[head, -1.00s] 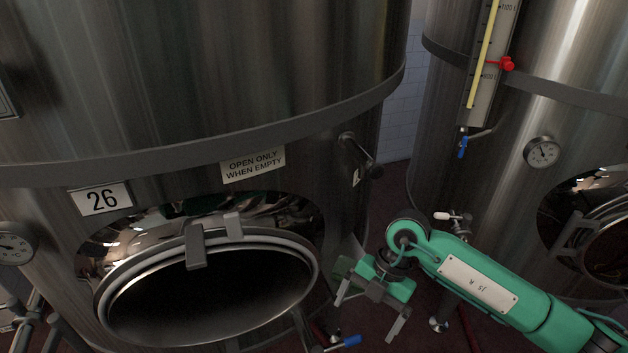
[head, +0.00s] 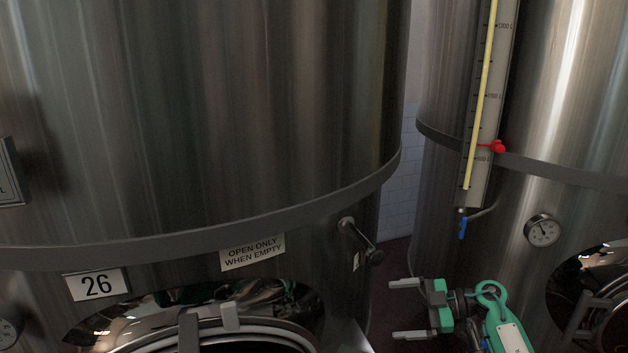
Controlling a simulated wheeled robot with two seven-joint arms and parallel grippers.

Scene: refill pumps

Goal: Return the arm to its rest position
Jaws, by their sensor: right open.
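My right gripper (head: 406,311) shows at the lower right of the head view, at the end of my green right arm (head: 508,335). Its two grey fingers point left and stand apart, with nothing between them. It is in front of the gap between the two tanks, to the right of the tank marked 26, and it appears to touch nothing. Most of the right arm is below the picture's edge. My left gripper is not in view.
The steel tank 26 (head: 200,120) fills the left, with a round manway (head: 230,340) at its bottom edge and a protruding handle (head: 362,241). A second tank (head: 560,100) at right carries a level gauge (head: 486,110), a blue-handled valve (head: 463,228) and a dial (head: 542,230).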

